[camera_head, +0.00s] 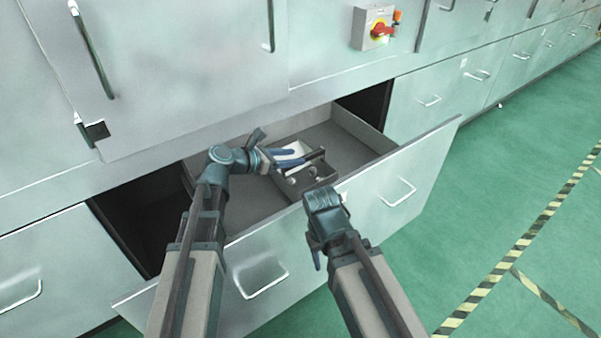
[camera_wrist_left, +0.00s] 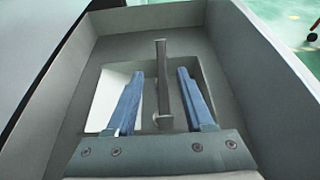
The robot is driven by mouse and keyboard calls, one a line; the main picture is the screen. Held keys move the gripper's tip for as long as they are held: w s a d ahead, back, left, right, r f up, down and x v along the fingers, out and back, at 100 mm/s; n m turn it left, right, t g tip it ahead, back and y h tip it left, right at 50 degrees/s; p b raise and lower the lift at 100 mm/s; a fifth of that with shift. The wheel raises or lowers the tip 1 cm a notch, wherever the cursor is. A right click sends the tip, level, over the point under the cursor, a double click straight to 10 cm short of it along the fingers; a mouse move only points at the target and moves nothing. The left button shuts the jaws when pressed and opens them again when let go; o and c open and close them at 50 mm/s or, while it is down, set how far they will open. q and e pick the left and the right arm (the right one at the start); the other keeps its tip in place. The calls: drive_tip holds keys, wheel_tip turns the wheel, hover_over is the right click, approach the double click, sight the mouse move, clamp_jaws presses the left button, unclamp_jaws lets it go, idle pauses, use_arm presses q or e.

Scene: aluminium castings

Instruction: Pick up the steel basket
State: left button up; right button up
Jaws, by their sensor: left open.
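The steel basket (camera_head: 304,184) sits in the open drawer, a small grey box with a pale inside and a bar handle across its top. My left gripper (camera_head: 299,156) is open over the basket, with its blue fingers pointing right. In the left wrist view the basket's pale inside (camera_wrist_left: 105,95) shows left of the handle (camera_wrist_left: 163,78). The handle stands between the two fingers of my left gripper (camera_wrist_left: 160,100), with a gap on each side. My right gripper (camera_head: 316,257) is partly hidden by its wrist, in front of the drawer; its jaws cannot be made out.
The pulled-out drawer (camera_head: 368,140) has free floor around the basket; its front panel (camera_head: 410,172) stands between the basket and the aisle. Cabinets line the back, with a red switch (camera_head: 381,30) above. The green floor (camera_head: 500,210) at right is clear.

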sight(304, 156)
use_arm(q)
drive_tip(key=b+x, duration=0.2)
drive_tip(key=x, duration=0.3)
drive_tip(key=shift+s+f, duration=0.15)
clamp_jaws()
idle(1.2)
